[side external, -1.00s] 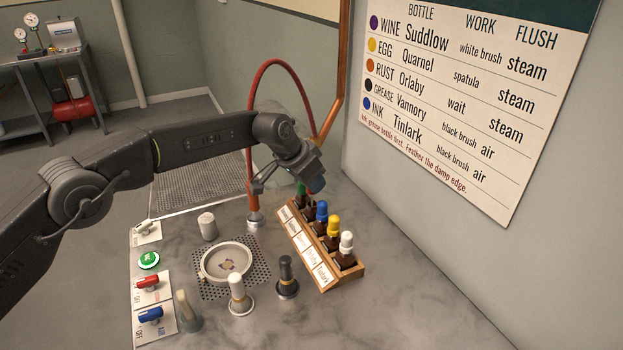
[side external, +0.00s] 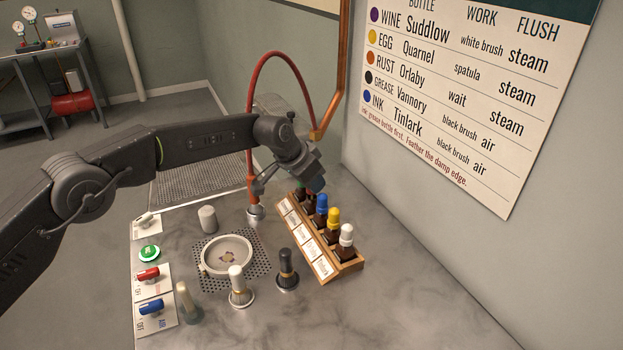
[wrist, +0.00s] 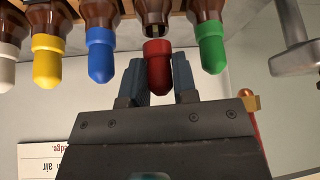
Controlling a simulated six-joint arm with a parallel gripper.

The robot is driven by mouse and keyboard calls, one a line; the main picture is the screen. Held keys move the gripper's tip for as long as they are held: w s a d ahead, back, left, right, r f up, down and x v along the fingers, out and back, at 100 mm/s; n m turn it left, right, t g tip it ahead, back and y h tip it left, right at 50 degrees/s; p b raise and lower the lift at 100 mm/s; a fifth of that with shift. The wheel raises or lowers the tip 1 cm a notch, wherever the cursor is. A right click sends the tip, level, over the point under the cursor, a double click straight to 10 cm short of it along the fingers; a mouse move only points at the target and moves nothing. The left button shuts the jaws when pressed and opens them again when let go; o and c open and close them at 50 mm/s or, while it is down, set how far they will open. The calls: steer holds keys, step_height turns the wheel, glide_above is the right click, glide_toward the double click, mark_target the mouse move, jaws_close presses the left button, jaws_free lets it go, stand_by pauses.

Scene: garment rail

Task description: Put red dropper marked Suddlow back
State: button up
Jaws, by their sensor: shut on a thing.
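My gripper (wrist: 159,82) is shut on the red dropper (wrist: 158,68), with one blue-grey finger on each side of its bulb. The red dropper is in line with a brown bottle (wrist: 153,12) in the rack, between the blue and green droppers. Its collar sits a little off that bottle's neck, unlike the neighbouring caps; whether its tip is inside is hidden. In the side view my gripper (side external: 315,184) is over the far part of the wooden rack (side external: 347,271) and mostly hides the red dropper. The label Suddlow is not readable on the rack.
Blue (side external: 321,203), yellow (side external: 333,216) and white (side external: 346,234) droppers stand in the rack, with a green one (wrist: 209,48) beside the red. A red hose (side external: 249,120) rises close behind my wrist. Brushes (side external: 286,268) and a round dish (side external: 227,256) stand left of the rack.

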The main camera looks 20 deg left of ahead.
steer(key=shift+f, duration=0.25)
steer(key=shift+f, duration=0.3)
stand_by(0.4)
steer(key=o, duration=1)
steer(key=shift+c, duration=0.2)
steer(key=shift+r, duration=0.15)
steer(key=shift+r, duration=3.6)
